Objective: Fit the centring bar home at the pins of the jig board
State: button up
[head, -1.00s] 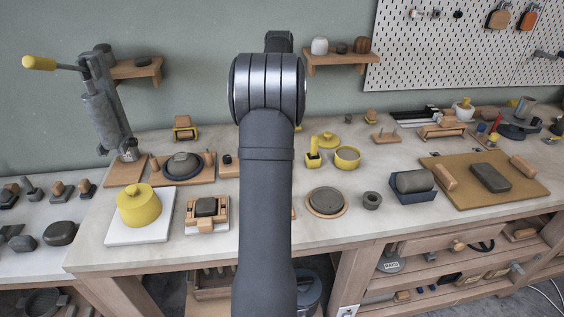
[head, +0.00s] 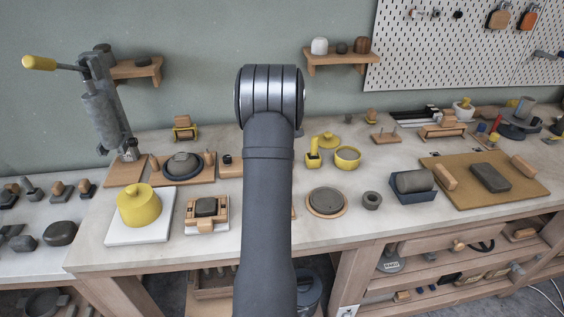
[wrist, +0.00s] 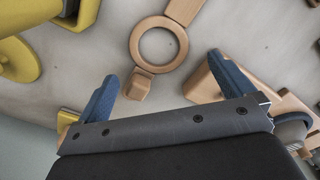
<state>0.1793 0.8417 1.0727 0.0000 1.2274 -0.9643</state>
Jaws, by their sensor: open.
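My gripper (wrist: 163,68) shows in the wrist view as two blue fingers spread apart, with nothing held between them. A wooden piece with a round ring (wrist: 179,43), a small block at one end and a flat arm running out of the top, lies on the pale bench ahead of the fingers. It may be the centring bar; I cannot tell for sure. In the head view my arm hides the gripper and that part of the bench.
In the wrist view a wooden block (wrist: 200,86) is close by the right finger, and yellow parts (wrist: 30,52) are at upper left. A yellow pot (head: 139,205), a clamp-like wooden block (head: 206,212) and a round disc (head: 326,202) flank my arm.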

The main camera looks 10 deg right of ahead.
jog(key=shift+f, duration=1.6)
jog(key=shift+c, duration=0.5)
jog(key=c, duration=1)
jog(key=shift+r, duration=0.1)
notch_tip(320, 180, up, 10)
